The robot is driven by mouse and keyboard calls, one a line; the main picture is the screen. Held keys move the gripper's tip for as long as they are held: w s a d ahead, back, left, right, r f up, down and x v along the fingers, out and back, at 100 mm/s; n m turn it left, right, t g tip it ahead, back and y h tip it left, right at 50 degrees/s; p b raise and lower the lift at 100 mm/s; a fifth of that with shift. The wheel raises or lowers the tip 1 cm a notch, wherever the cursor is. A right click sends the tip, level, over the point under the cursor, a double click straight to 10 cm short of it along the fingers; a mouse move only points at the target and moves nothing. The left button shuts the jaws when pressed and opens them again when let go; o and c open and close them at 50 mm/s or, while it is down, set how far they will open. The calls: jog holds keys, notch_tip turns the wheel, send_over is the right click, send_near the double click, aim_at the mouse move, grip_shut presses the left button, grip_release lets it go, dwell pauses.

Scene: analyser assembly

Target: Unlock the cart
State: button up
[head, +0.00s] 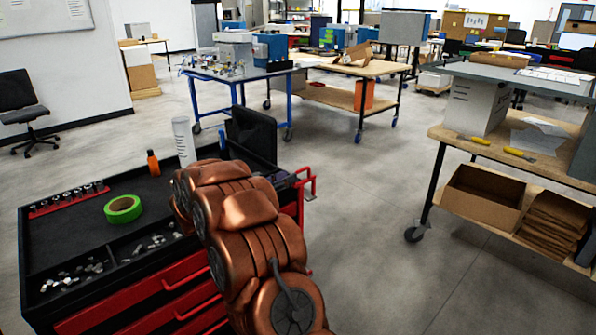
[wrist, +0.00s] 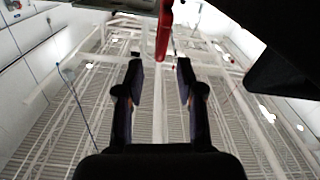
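A red and black tool cart (head: 75,225) stands at the lower left in the head view, with red drawers and a red tubular handle (head: 311,181) at its right end. Its casters and any lock are out of sight. My copper arm crosses in front of the cart and hides part of its top and drawers. In the wrist view, my gripper (wrist: 160,70) points up toward the ceiling, its two dark fingers apart with nothing between them. A red bar (wrist: 163,30) shows just beyond the fingertips; I cannot tell whether it is the cart's handle.
Green tape (head: 123,209), an orange bottle (head: 153,163) and a white cylinder (head: 184,142) are on the cart top. A blue wheeled table (head: 225,76) stands behind. A wooden workbench (head: 555,168) with casters is at right. Open floor (head: 375,215) lies between cart and workbench.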

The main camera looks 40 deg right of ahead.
aim_at(302, 170)
jog(key=shift+s+d, duration=0.1)
jog(key=shift+d, duration=3.4)
jog(key=shift+c, duration=0.4)
grip_shut()
